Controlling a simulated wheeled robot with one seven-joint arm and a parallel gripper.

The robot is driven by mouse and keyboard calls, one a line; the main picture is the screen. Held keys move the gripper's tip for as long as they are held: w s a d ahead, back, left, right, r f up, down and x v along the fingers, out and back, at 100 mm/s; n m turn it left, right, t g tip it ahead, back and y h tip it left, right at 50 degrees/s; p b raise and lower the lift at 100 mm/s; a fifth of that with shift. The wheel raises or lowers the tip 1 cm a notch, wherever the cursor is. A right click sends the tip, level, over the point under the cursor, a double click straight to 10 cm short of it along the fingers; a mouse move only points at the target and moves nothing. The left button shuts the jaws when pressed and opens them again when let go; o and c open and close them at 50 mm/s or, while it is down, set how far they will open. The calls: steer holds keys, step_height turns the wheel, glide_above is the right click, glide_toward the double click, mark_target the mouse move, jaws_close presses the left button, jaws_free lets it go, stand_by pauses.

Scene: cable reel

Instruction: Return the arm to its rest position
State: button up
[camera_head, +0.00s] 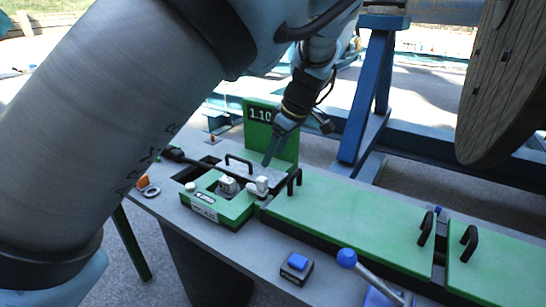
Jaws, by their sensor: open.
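My arm (110,110) fills the left and upper part of the view and reaches over the bench, bent at a blue-grey joint. My gripper (272,152) hangs at the arm's far end, pointing down and to the left in front of the green 1.10 sign. A long thin finger shows just above the green box with the white knobs. The jaws look empty, but the second finger is hard to make out. I cannot tell whether the fingertip touches anything.
The grey bench (235,245) carries a green box (215,205), green covers (340,220) with black handles, a blue button (297,262) and a blue-knobbed lever (347,258). The green sign (285,145) stands behind. A blue stand (368,90) and wooden reel (510,90) are at the right.

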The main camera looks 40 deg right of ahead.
stand_by(0.3)
steer(key=w+a+f+g, duration=0.1)
steer(key=w+a+g, duration=0.1)
steer(key=w+a, duration=0.7)
steer(key=w+a+f+g, duration=0.1)
steer(key=w+a, duration=0.4)
steer(key=a, duration=0.9)
steer(key=s+a+r+m, duration=0.1)
steer(key=s+a+m, duration=0.1)
steer(key=a, duration=1.1)
steer(key=s+a+m+h, duration=0.1)
steer(key=s+a, duration=0.3)
steer(key=a, duration=1)
steer(key=shift+r+m, duration=0.35)
steer(key=shift+m, duration=0.35)
